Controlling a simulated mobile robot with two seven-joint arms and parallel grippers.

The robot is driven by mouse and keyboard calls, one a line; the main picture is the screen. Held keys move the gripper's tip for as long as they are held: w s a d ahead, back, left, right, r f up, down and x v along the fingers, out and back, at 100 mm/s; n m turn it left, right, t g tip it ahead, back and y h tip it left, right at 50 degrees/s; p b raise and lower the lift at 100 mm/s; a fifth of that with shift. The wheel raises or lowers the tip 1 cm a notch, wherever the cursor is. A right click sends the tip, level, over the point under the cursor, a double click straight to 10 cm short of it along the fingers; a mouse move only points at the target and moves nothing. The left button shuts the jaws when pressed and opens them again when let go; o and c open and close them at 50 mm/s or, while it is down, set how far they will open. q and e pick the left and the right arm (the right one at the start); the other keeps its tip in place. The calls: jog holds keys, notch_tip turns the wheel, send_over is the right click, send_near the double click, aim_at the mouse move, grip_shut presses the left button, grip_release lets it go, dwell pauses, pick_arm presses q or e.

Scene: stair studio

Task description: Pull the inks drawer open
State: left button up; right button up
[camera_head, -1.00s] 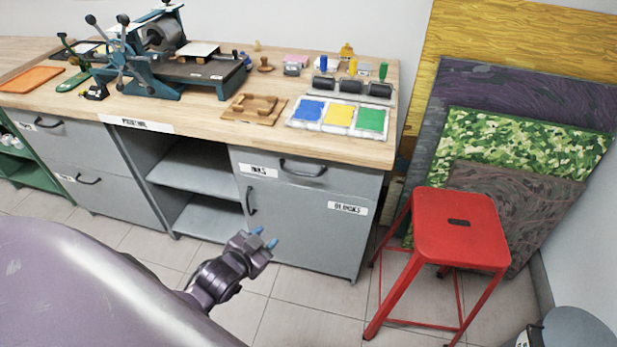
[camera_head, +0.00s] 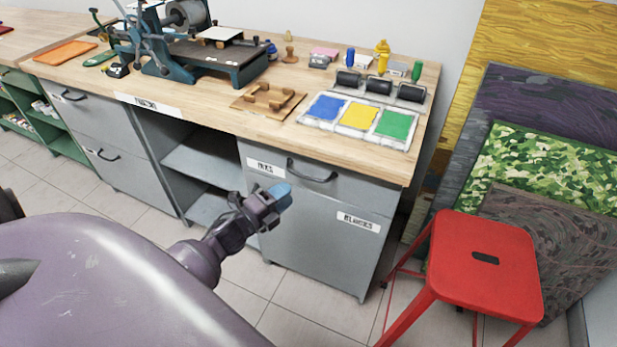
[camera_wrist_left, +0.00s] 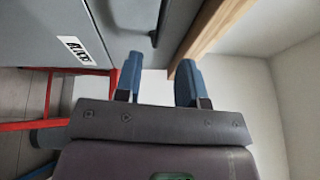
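The inks drawer (camera_head: 358,192) is the grey top drawer of the right-hand cabinet, under the wooden worktop. It is shut. Its white INKS label (camera_head: 265,166) is at the left of its front, and its dark bar handle (camera_head: 312,176) is beside the label. My left gripper (camera_head: 279,195) is in front of the cabinet, just below and left of the handle in the head view. In the left wrist view its blue fingers (camera_wrist_left: 160,62) are apart with nothing between them. The dark handle (camera_wrist_left: 154,38) shows beyond the fingertips. My right gripper is not in view.
The worktop (camera_head: 225,118) holds a press, rollers and ink slabs. The BLOCKS door (camera_head: 335,245) is below the drawer. A red stool (camera_head: 482,260) stands close on the right. Open shelves (camera_head: 205,165) are left of the cabinet. Floor in front is clear.

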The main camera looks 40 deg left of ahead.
aim_at(308, 178)
pick_arm(q)
jog(key=w, duration=0.2)
jog(key=w+d, duration=0.1)
jog(key=w, duration=0.5)
jog(key=shift+w+d+r+b, duration=0.15)
jog(key=shift+w+r+b, duration=0.05)
jog(key=shift+r+b, duration=0.15)
grip_shut()
